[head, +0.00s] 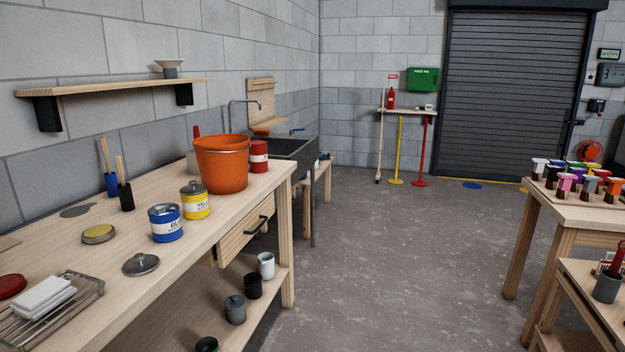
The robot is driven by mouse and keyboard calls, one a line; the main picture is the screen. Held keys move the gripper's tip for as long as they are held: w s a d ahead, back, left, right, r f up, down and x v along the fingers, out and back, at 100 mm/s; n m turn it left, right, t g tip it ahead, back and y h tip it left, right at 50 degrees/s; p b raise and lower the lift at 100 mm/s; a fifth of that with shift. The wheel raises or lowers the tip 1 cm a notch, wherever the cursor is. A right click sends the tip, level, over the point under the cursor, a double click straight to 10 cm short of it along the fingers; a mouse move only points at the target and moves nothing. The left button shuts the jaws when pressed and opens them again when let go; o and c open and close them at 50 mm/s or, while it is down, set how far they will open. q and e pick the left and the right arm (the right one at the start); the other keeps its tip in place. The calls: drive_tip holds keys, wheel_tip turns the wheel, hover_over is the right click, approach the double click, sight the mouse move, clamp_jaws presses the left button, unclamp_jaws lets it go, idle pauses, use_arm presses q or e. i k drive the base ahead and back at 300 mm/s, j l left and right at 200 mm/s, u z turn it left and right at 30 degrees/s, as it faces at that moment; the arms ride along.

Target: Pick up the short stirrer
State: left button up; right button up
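Two light wooden sticks, which look like stirrers, stand on the left side of the wooden workbench (205,242) near the wall. One stick (104,153) rises from a blue holder (112,185). The other stick (120,168) rises from a black holder (126,198), a little nearer and to the right. The stick in the black holder shows less length above its rim. The lower ends of both are hidden, so I cannot tell for sure which is the short stirrer. Neither of my grippers is in view.
A blue paint can (166,230), a yellow can (195,207) and an orange bucket (222,170) stand right of the holders. A round tin (98,234) and a loose lid (141,264) lie in front. The floor (400,250) right of the bench is clear.

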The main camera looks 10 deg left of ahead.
sight(118, 160)
drive_tip(key=i+j+u, duration=0.2)
drive_tip(key=u, duration=0.25)
drive_tip(key=i+j+u, duration=0.25)
drive_tip(key=u, duration=0.2)
drive_tip(key=i+j+u, duration=0.15)
drive_tip(key=u, duration=0.3)
drive_tip(key=i, duration=0.1)
